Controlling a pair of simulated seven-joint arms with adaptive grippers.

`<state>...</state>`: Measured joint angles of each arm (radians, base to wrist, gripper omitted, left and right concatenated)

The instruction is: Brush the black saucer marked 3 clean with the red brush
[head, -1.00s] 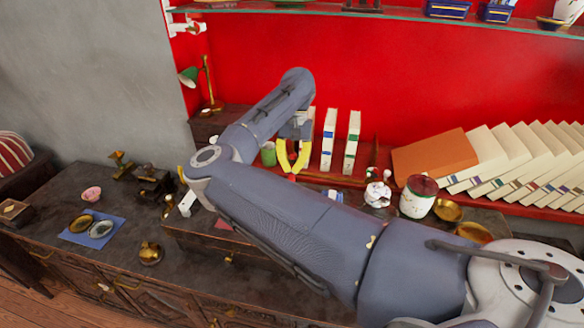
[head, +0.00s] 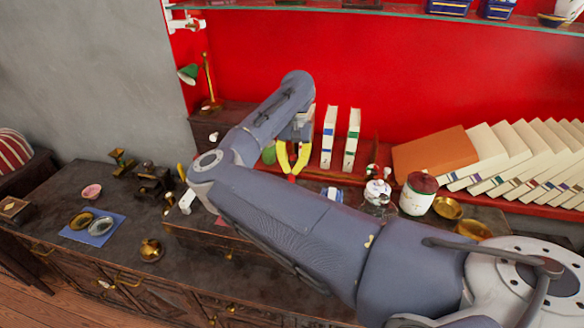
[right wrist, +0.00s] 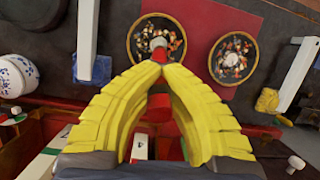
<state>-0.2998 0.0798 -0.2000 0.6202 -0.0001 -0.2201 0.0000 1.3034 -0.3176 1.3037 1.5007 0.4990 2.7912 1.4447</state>
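My right gripper shows in the head view (head: 292,174) with its yellow fingers pointing down. In the right wrist view (right wrist: 158,62) its fingertips close on the red brush (right wrist: 159,55), whose pale tip points away from the fingers. Two round black saucers with gold rims, holding colourful bits, lie on a red mat. The left saucer (right wrist: 142,48) is at or behind the brush tip; I cannot tell whether they touch. The right saucer (right wrist: 216,62) is clear of the gripper. I cannot read a 3 on either one. My arm hides the saucers in the head view. My left gripper is out of view.
White books (head: 328,140) stand behind the gripper, and a leaning row of books (head: 510,150) is at right. A white jar with a red lid (head: 417,197) and brass bowls (head: 447,208) are right of it. A blue mat (head: 117,219) with two dishes lies at left.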

